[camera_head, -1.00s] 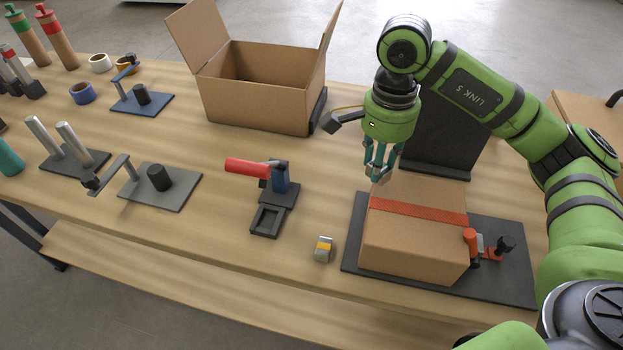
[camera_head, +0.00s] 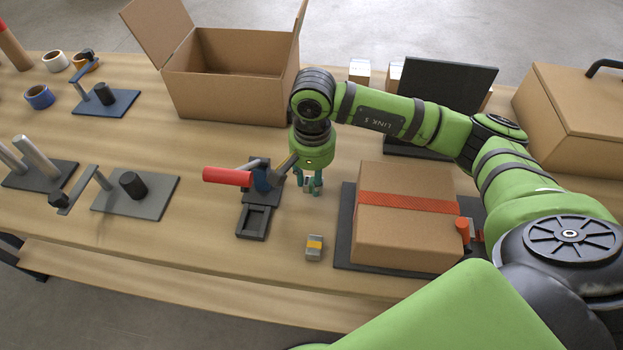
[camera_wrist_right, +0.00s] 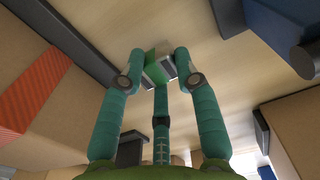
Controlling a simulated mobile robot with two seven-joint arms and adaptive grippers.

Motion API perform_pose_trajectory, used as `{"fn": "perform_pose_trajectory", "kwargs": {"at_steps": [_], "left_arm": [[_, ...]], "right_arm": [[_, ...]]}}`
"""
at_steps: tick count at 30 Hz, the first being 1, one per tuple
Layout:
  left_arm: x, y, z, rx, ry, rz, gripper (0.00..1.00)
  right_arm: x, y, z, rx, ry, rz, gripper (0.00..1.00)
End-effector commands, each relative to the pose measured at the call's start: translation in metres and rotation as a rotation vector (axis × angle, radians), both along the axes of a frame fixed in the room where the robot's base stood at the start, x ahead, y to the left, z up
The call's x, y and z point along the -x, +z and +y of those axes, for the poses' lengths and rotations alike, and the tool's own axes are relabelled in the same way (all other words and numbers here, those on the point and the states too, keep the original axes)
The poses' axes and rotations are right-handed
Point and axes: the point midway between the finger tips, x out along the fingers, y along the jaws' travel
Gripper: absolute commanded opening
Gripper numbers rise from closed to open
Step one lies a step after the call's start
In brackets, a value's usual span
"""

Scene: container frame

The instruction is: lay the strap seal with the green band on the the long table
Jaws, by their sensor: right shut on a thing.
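My right gripper (camera_head: 312,190) is low over the long table (camera_head: 200,148), between the red-handled tool and the strapped box. In the right wrist view, its teal fingers are shut on a small grey strap seal with a green band (camera_wrist_right: 158,68), with the table's wood behind it. In the head view the seal is too small and covered to make out. I cannot tell whether it touches the table. Another seal, with a yellow-orange band (camera_head: 314,247), lies on the table nearer the front. My left gripper is not in view.
A red-handled tool (camera_head: 228,176) stands just left of the gripper. A carton with a red strap (camera_head: 405,225) sits on a dark plate to the right. An open carton (camera_head: 225,95) is behind. Bare wood lies around the yellow-banded seal.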

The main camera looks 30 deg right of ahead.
Motion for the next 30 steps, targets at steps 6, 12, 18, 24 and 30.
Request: {"fn": "perform_pose_trajectory", "kwargs": {"at_steps": [6, 12, 18, 24, 30], "left_arm": [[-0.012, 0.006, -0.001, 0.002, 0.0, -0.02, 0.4], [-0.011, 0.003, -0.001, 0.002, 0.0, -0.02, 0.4], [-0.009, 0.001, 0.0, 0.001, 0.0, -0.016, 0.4], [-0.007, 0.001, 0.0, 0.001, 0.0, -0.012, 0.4], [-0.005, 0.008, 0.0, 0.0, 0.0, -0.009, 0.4]], "right_arm": [[0.0, -0.018, 0.0, 0.0, 0.0, 0.0, 0.0], [0.0, -0.019, 0.0, 0.0, 0.0, 0.0, 0.0], [0.0, -0.02, 0.0, 0.001, -0.001, 0.001, 0.56], [0.0, -0.02, 0.0, 0.001, -0.001, 0.001, 0.56], [0.0, -0.014, 0.0, -0.001, -0.001, 0.001, 0.56]]}}
